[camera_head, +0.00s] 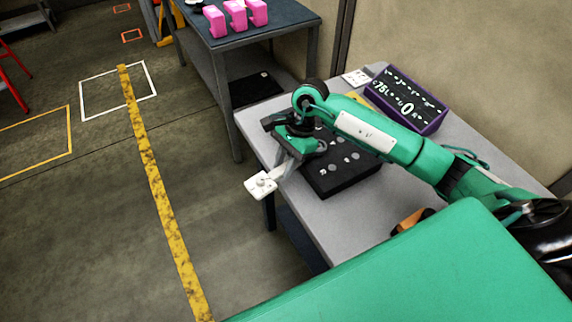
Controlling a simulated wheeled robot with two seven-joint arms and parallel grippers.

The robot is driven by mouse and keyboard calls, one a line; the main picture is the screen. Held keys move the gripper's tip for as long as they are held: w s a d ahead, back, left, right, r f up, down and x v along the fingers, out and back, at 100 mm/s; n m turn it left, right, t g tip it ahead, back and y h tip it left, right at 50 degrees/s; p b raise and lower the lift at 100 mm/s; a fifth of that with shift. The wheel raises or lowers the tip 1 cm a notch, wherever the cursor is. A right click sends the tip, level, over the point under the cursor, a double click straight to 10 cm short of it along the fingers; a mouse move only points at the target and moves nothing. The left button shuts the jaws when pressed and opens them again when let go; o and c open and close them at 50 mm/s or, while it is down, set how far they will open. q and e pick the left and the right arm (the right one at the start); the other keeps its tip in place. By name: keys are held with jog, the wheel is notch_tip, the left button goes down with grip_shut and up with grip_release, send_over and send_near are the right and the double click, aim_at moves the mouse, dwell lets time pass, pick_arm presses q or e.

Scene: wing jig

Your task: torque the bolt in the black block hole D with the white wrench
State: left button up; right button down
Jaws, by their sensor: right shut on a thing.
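The black block (350,183) lies on the grey table, with several light round marks or holes on its top; my right arm covers part of it. I cannot read its hole letters or make out hole D and its bolt. My right gripper (284,165) hangs at the table's left edge, just left of the block. It is shut on the white wrench (260,185), whose pale flat end sticks out to the lower left, past the table edge and above the floor. My left gripper is not in view.
A purple-framed dark display (405,98) and a white card (356,77) stand at the table's back. An orange-and-black object (411,221) lies near the front. A second table (270,32) holds pink pieces (236,16). The grey table (340,218) is bare before the block.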

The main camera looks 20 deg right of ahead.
jog(key=shift+w+a+m+t+b, duration=0.2)
jog(key=shift+w+m+t+b, duration=0.2)
jog(key=shift+w+m, duration=0.6)
jog(key=shift+w+f+m+b, duration=0.1)
jog(key=shift+w+m+b, duration=0.25)
jog(key=shift+w+m, duration=0.25)
jog(key=shift+w+m+t, duration=0.5)
jog(key=shift+w, duration=0.2)
jog(key=shift+w+d+m+t+b, duration=0.25)
jog(key=shift+w+m+t+b, duration=0.25)
jog(key=shift+w+m, duration=0.75)
jog(key=shift+m, duration=0.05)
